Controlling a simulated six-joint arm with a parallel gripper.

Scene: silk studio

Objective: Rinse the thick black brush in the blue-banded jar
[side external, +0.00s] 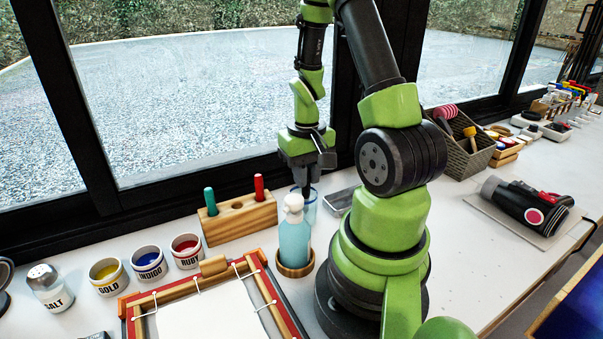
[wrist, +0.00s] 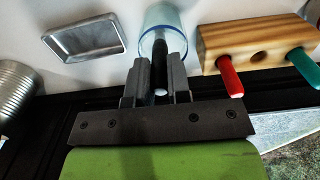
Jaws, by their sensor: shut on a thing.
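My gripper (side external: 306,172) is shut on the thick black brush (wrist: 160,78) and holds it upright over the blue-banded jar (side external: 312,207). In the wrist view the brush sits between the two grey fingers and its dark lower end is at the mouth of the glass jar (wrist: 162,17). In the side view the brush shows just below the fingers. The blue bottle in front hides part of the jar, so I cannot tell how deep the tip is.
A blue bottle (side external: 294,240) stands in front of the jar. A wooden brush block (side external: 238,220) with teal and red brushes stands to the left, its middle hole empty. A metal tray (side external: 341,201) lies to the right. Dye cups and a silk frame (side external: 150,302) lie nearer.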

